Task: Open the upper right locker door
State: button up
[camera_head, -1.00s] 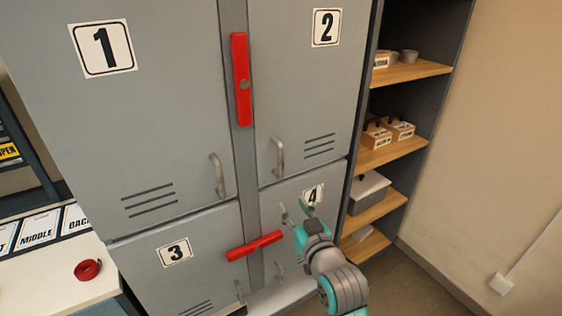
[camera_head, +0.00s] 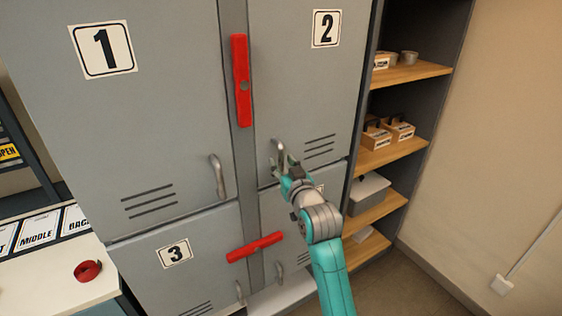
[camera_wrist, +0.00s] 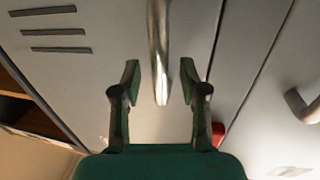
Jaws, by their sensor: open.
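The upper right locker door (camera_head: 300,85) is grey, bears a "2" label and is closed. Its metal bar handle (camera_head: 275,150) is at the door's lower left. My gripper (camera_head: 283,163) is at this handle and partly hides it in the head view. In the wrist view my gripper (camera_wrist: 160,82) is open, with the handle (camera_wrist: 158,45) between its two fingers and a gap on both sides. A red latch bar (camera_head: 241,80) stands upright on the post between doors 1 and 2, left of the upper right door.
A second red bar (camera_head: 254,247) lies nearly level across the post between the lower doors. Door 1's handle (camera_head: 217,176) is to the left. A shelf unit (camera_head: 408,155) with boxes stands close on the right. A table (camera_head: 60,290) is at the lower left.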

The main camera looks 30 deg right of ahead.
jog(key=shift+x, duration=0.85)
grip_shut()
